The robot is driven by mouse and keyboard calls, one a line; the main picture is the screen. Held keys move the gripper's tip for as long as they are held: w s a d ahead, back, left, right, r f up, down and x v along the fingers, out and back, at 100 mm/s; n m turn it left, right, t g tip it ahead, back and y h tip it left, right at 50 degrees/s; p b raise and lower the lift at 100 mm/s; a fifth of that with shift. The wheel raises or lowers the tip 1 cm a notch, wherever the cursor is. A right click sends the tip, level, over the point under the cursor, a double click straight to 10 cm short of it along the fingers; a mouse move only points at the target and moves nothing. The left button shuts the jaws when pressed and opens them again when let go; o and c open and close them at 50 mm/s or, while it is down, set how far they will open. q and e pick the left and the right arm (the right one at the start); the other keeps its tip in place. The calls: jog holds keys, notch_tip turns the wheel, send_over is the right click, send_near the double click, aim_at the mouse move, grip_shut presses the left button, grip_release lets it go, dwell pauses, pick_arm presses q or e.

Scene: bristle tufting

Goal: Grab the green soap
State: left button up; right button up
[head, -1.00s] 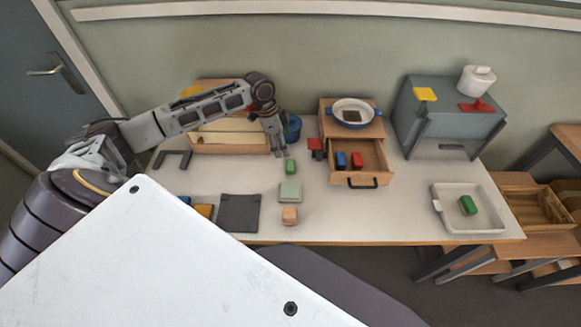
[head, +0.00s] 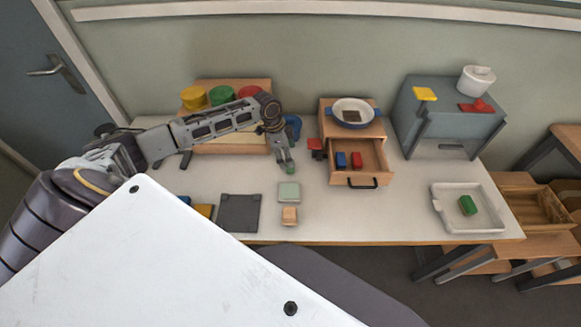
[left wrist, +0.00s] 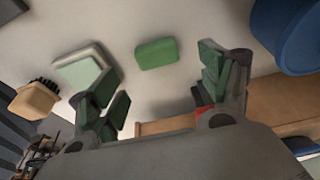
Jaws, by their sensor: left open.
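A green soap-like block (left wrist: 157,53) lies on the table in the left wrist view, ahead of my left gripper (left wrist: 164,85) and between the lines of its two spread fingers. The fingers do not touch it. In the head view my left gripper (head: 282,163) is low over the table and largely hides this block. Another green block (head: 467,205) lies in a white tray (head: 440,222) at the right. I cannot tell from looks alone which is the soap. My left gripper is open and empty. My right gripper is not in view.
A pale green block (head: 289,191) and a wooden brush block (head: 289,215) stand just in front of my gripper. A blue cup (head: 293,127) is close behind it. An open drawer (head: 372,172) with red and blue blocks juts out to its right.

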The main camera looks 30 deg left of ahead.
pick_arm(q)
jog(key=shift+s+a+x, duration=0.1)
jog(key=shift+x, duration=1.15)
jog(key=shift+s+a+x, duration=0.1)
jog(key=shift+s+x, duration=0.05)
jog(key=shift+x, duration=1.1)
jog(key=shift+f, duration=0.1)
jog(key=c, duration=1.1)
